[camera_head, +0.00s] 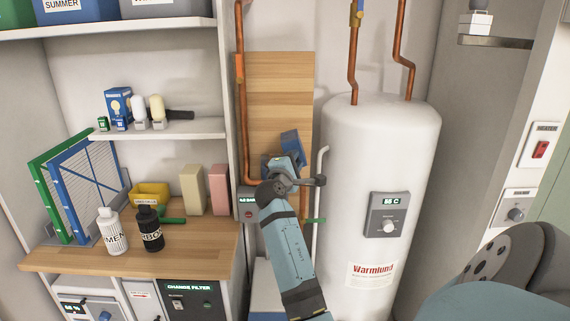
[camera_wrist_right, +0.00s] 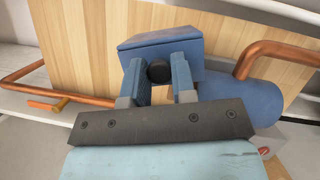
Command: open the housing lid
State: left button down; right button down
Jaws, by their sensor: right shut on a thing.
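The blue housing lid (camera_wrist_right: 160,45) shows in the right wrist view as a blocky blue cover with a black round knob (camera_wrist_right: 160,71) on its near face. My right gripper (camera_wrist_right: 159,78) is shut on this knob, one blue finger on each side. The rounded blue housing (camera_wrist_right: 252,103) is partly visible to the right, behind the gripper. In the head view the blue lid (camera_head: 290,142) shows just beyond my right wrist, against the wooden board. My wrist hides most of the housing there. I cannot tell how far the lid is raised. My left gripper is not in view.
A wooden board (camera_head: 277,90) is behind the housing, with copper pipes (camera_head: 240,110) close by. A white water heater (camera_head: 380,150) stands just right. A wooden counter (camera_head: 190,262) at left holds two bottles, framed filters and a yellow bin (camera_head: 149,194).

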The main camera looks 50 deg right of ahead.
jog(key=m, duration=0.1)
jog(key=s+d+m+y, duration=0.1)
jog(key=m, duration=0.1)
jog(key=shift+f+m+g+p, duration=0.1)
jog(key=shift+m+g+p, duration=0.2)
jog(key=shift+g+p, duration=0.1)
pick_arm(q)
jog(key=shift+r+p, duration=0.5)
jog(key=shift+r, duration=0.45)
pick_arm(e)
jog(key=shift+s+d+f+m+y, duration=0.25)
jog(key=shift+m+y, duration=0.15)
jog(key=shift+m, duration=0.3)
jog(key=shift+s+d+f+m+y, duration=0.15)
jog(key=shift+s+f+m+y, duration=0.2)
jog(key=shift+m, duration=0.35)
jog(key=shift+r, duration=0.15)
jog(key=c, duration=0.9)
grip_release()
jog(key=shift+w, duration=0.1)
jog(key=shift+c, duration=0.2)
